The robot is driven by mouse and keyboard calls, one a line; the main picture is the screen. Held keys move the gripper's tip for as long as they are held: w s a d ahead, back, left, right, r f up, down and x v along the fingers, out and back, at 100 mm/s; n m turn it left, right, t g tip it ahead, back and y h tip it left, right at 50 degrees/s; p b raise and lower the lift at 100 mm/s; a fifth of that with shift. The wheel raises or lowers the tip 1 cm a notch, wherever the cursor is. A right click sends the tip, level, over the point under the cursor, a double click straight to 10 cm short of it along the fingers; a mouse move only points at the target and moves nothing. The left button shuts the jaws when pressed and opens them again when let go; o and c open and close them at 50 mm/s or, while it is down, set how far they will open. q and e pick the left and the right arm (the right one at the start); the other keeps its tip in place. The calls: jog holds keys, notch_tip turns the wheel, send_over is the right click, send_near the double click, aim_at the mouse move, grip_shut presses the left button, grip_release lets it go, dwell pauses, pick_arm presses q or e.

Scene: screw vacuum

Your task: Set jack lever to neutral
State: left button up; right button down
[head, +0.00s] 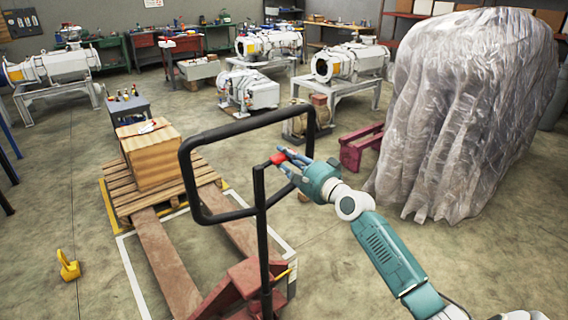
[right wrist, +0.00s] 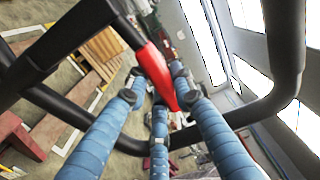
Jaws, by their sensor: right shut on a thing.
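The pallet jack's black loop handle (head: 187,175) stands upright in the middle of the head view. Its small red lever (head: 277,158) is at the top of the central post, inside the loop. In the right wrist view the red lever (right wrist: 155,70) runs down from the black handle bar (right wrist: 75,40) between my blue fingers. My right gripper (head: 286,160) reaches in from the right and is shut on the red lever. The fingers partly hide the lever's end. My left gripper is in neither view.
A plastic-wrapped bulk (head: 465,110) stands right of my arm. A yellow object (head: 68,266) lies on the floor at left. White pumps on stands are farther back.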

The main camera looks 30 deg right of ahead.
jog(key=c, duration=1.4)
grip_release()
jog(key=shift+c, duration=0.2)
jog(key=s+d, duration=0.1)
jog(key=s, duration=1.1)
